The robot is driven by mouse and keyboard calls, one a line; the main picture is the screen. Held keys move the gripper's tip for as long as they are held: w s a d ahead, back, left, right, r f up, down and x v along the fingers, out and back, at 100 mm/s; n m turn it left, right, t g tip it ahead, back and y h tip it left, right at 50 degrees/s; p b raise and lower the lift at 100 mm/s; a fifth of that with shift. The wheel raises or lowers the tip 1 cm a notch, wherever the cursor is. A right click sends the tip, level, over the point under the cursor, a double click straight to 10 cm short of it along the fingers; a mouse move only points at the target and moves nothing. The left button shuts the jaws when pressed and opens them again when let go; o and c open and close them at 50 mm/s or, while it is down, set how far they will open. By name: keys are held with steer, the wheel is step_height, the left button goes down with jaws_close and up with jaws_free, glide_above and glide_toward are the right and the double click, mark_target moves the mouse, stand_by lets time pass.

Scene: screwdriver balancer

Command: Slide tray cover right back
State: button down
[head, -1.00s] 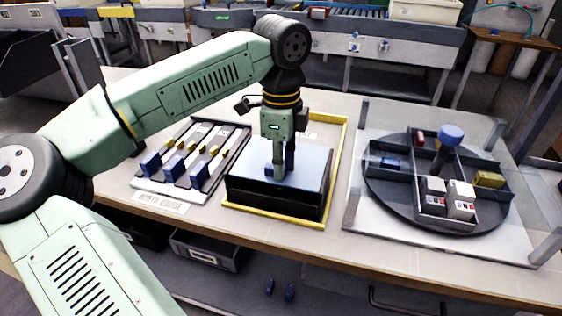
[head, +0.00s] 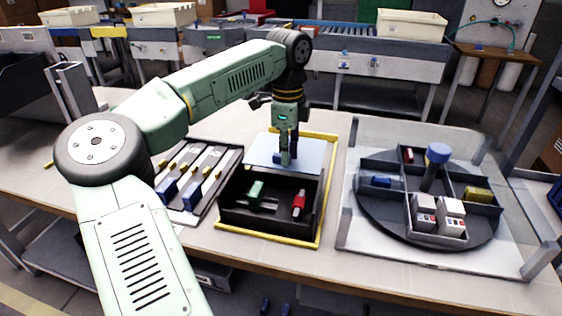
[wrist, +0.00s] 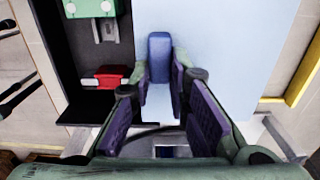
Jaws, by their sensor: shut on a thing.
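The tray cover (head: 262,147) is a flat light-blue panel over the back part of the black tray (head: 240,217). It also shows in the wrist view (wrist: 240,60). My gripper (head: 284,160) is shut on the cover's blue handle (wrist: 159,58), which stands up between the two fingers in the wrist view. The front part of the tray is uncovered. A green item (head: 256,191) and a red item (head: 299,204) lie inside it, and both also show in the wrist view.
A yellow frame (head: 325,200) surrounds the tray. On the left is a rack (head: 228,170) with blue and yellow parts in slots. On the right is a round divided turntable (head: 365,200) with a blue knob (head: 438,153), behind clear panels with posts.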

steer(key=shift+w+d, duration=0.1)
steer(key=shift+w, duration=0.15)
steer(key=c, duration=1.5)
jaws_free()
steer(key=shift+r, duration=0.1)
step_height(320, 180, up, 12)
steer(key=shift+f, duration=0.1)
